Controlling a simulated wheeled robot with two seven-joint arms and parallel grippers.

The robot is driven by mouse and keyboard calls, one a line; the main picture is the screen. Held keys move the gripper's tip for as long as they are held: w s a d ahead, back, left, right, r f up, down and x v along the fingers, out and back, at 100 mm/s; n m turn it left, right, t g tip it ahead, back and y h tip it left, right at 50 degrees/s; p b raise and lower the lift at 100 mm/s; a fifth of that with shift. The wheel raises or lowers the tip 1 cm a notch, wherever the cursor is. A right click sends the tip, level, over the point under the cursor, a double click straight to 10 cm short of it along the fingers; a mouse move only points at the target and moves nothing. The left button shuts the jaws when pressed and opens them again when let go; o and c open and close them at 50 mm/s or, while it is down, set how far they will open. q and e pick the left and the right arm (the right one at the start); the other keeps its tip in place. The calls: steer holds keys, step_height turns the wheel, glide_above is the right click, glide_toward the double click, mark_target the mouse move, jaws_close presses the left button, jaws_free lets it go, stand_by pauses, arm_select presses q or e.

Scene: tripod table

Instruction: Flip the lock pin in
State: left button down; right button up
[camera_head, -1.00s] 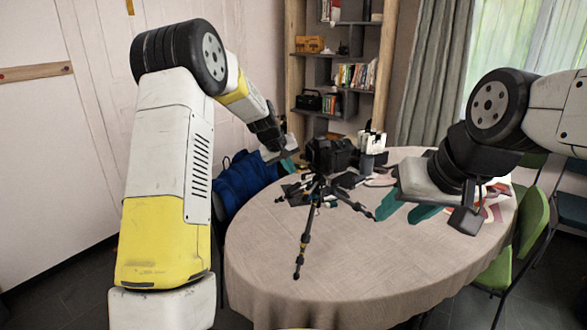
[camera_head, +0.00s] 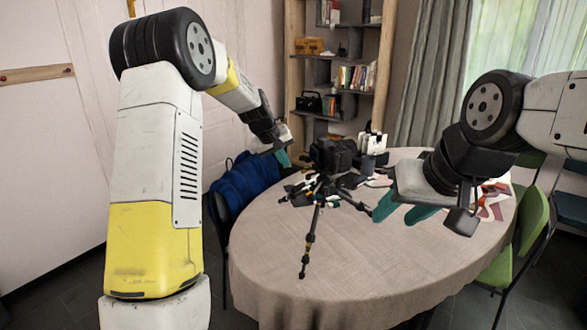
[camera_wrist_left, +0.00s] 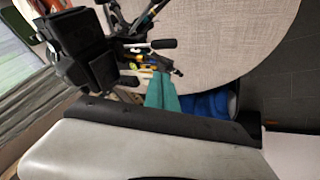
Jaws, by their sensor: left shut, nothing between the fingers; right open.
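A black camera (camera_head: 333,155) sits on a small black tripod (camera_head: 314,215) on the round table. One tripod leg reaches toward the table's front. The lock pin is too small to make out. My left gripper (camera_head: 284,158) is shut and empty, its teal fingers left of the camera and apart from it. In the left wrist view its teal fingers (camera_wrist_left: 161,92) are together, with the camera (camera_wrist_left: 80,45) at the upper left. My right gripper (camera_head: 405,212) is open and empty, right of the tripod over the table.
The table (camera_head: 370,270) has a beige cloth and its front part is clear. Several small tools lie around the tripod's base. A white device (camera_head: 373,143) stands behind the camera. A blue bag (camera_head: 243,182) is beside the table at the left, and a green chair (camera_head: 520,238) at the right.

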arm_select(q)
steer(key=v, duration=0.7)
steer(key=shift+a, duration=0.2)
steer(key=s+r+m, duration=0.1)
steer(key=s+r, duration=0.5)
steer(key=s, duration=0.5)
steer(key=s+a+f+m, duration=0.1)
steer(key=s, duration=1.2)
steer(key=s+a+f+m+y, duration=0.1)
steer(key=s+m, duration=0.1)
steer(key=s, duration=1.1)
steer(key=shift+s+a, duration=0.3)
steer(key=shift+a, duration=0.05)
steer(key=shift+f, duration=0.1)
